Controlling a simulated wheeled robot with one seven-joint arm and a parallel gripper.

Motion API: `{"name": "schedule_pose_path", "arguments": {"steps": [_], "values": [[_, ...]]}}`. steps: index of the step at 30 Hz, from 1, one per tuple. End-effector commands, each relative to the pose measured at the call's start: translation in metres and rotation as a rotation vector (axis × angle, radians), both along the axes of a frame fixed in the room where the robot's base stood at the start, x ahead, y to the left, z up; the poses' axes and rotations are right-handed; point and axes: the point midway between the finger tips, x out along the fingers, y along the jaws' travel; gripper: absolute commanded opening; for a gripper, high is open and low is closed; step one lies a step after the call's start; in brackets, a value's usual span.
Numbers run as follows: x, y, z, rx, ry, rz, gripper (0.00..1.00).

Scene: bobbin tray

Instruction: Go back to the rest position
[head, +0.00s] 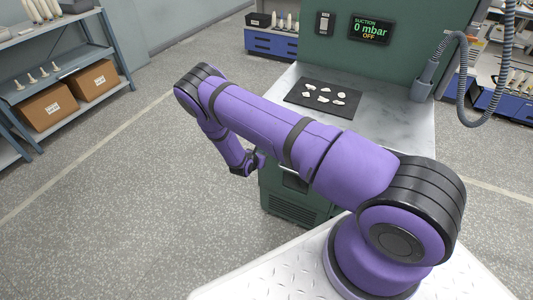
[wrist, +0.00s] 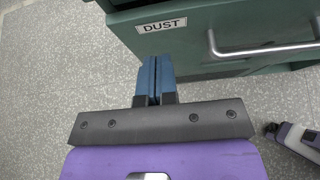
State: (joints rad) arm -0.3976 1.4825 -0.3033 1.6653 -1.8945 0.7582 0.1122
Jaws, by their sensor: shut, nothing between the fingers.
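My gripper (wrist: 155,62) shows in the wrist view with its two blue fingers side by side, shut and empty. It is in front of a green drawer front (wrist: 205,40) labelled DUST, with a metal bar handle (wrist: 265,48) to the right of the fingers. I cannot tell whether the fingertips touch the drawer. In the head view my purple arm reaches left and then bends down beside the green cabinet (head: 290,205). The fingers are hidden there.
A black mat (head: 298,98) with several white pieces lies on the metal worktop (head: 395,120). A grey hose (head: 462,80) hangs at the right. A shelf with cardboard boxes (head: 47,107) stands left. The floor between is clear.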

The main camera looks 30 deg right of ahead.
Motion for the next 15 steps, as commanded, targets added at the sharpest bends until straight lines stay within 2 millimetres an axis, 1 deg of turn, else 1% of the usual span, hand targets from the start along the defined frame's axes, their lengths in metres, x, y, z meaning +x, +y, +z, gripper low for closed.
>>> {"name": "schedule_pose_path", "arguments": {"steps": [1,6,12,15], "values": [[-0.006,0.01,0.006,0.001,0.002,0.003,0.0],[-0.023,0.033,0.021,0.002,0.002,0.001,0.0],[-0.035,0.05,0.033,0.003,0.002,0.002,0.0],[-0.038,0.053,0.035,0.002,0.002,0.001,0.0]]}}
